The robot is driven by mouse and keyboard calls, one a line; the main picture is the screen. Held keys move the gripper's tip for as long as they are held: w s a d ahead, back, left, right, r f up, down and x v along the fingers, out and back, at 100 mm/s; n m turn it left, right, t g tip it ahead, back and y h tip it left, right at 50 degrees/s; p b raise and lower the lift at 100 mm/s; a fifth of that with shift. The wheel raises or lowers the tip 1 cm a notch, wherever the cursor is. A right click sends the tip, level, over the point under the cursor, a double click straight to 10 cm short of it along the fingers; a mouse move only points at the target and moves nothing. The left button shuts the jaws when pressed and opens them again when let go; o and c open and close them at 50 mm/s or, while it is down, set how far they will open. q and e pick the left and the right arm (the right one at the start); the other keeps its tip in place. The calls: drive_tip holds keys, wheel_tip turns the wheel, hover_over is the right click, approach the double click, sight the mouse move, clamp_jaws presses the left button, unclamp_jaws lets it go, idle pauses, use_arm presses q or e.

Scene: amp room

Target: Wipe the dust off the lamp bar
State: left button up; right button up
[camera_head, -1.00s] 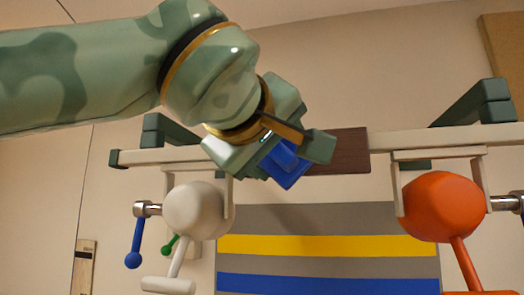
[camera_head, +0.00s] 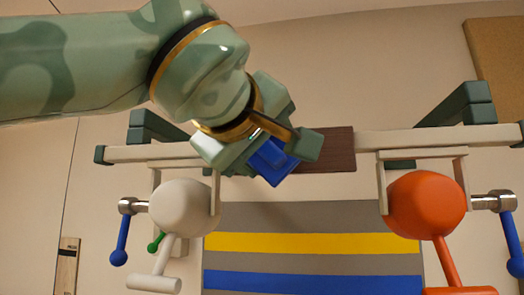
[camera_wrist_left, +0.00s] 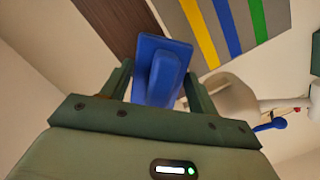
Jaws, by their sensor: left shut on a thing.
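The lamp bar (camera_head: 430,138) is a long cream bar running across the head view, with a dark brown stretch (camera_head: 336,152) at its middle. My left gripper (camera_head: 268,147) is shut on a blue block with a raised grip (camera_head: 271,166), in front of the bar at the left end of the brown stretch. In the left wrist view the blue block (camera_wrist_left: 160,70) sits between the two fingers, beside the brown surface (camera_wrist_left: 115,25). I cannot tell whether the block touches the bar. My arm and gripper hide part of the bar. My right gripper is out of view.
A white lamp (camera_head: 185,208) hangs below the bar at left, an orange lamp (camera_head: 427,205) at right, each with a handle. Dark green brackets (camera_head: 460,105) hold the bar. A striped panel (camera_head: 310,243) lies between the lamps. A cork board (camera_head: 497,60) is at upper right.

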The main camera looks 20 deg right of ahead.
use_arm(q)
drive_tip(key=w+a, duration=0.2)
drive_tip(key=a, duration=0.1)
drive_tip(key=shift+w+a, duration=0.15)
drive_tip(key=shift+a, duration=0.05)
idle(0.3)
drive_tip(key=b+v, duration=0.3)
drive_tip(key=v, duration=0.3)
drive_tip(key=shift+s+d+f, duration=0.35)
